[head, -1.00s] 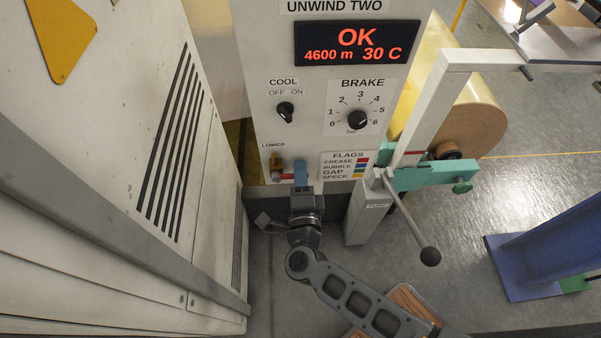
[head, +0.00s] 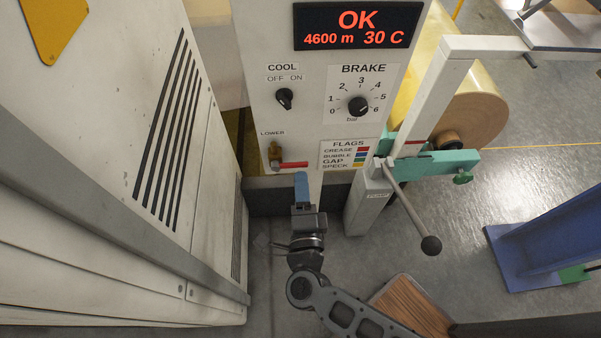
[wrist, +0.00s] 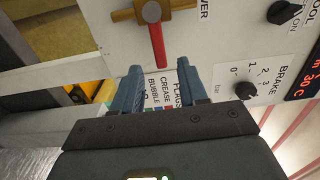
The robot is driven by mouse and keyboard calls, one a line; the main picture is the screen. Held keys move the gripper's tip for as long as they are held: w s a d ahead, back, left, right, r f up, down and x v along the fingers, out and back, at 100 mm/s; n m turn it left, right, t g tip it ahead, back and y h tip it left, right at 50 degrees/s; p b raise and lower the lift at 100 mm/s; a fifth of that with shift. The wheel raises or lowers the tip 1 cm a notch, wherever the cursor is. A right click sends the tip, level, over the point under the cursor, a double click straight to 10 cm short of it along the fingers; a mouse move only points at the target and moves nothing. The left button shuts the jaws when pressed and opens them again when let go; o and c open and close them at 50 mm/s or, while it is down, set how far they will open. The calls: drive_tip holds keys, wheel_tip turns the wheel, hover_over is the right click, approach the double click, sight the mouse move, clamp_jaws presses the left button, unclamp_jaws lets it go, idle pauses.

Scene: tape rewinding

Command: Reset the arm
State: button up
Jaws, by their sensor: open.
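My gripper (head: 301,188) is in front of the lower edge of the unwind panel (head: 335,115), just below the red-handled valve marked LOWER. In the wrist view my gripper (wrist: 158,88) shows two blue fingers apart with nothing between them. The red valve handle (head: 292,165) points sideways to the right in the head view and is clear of the fingers. It also shows in the wrist view (wrist: 156,45), ahead of the fingertips. My arm (head: 345,310) reaches in from the bottom of the head view.
A tall cream cabinet (head: 120,190) stands close on the left. A pump lever with a dark ball knob (head: 431,245) juts out to the right of my gripper. A wooden-topped stool or board (head: 415,307) is at lower right. A blue stand (head: 550,245) is farther right.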

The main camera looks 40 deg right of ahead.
drive_tip(key=shift+s+a, duration=0.4)
drive_tip(key=shift+s, duration=0.15)
drive_tip(key=s+r+n+y, duration=1)
drive_tip(key=s+r+n, duration=1)
drive_tip(key=s+n, duration=0.4)
drive_tip(key=shift+s+d+r+n+y, duration=0.15)
drive_tip(key=shift+s+d+n+y, duration=0.15)
drive_tip(key=shift+n, duration=0.2)
